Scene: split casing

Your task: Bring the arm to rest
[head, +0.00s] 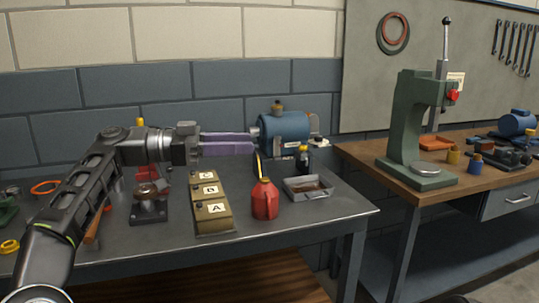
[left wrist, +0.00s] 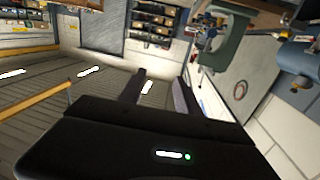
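My left arm comes in from the left in the head view, raised above the grey metal bench (head: 275,228). My left gripper (head: 254,142) points to the right, its two long purple-grey fingers held level and parallel with a gap between them. The left wrist view shows the same gripper (left wrist: 160,84) with its fingers apart and nothing between them. In the head view the fingertips overlap the near side of a blue motor-like casing (head: 284,132); I cannot tell if they touch it. My right gripper is in neither view.
A green press (head: 411,130) stands on the wooden bench (head: 375,160) at right. The grey bench's front right is clear.

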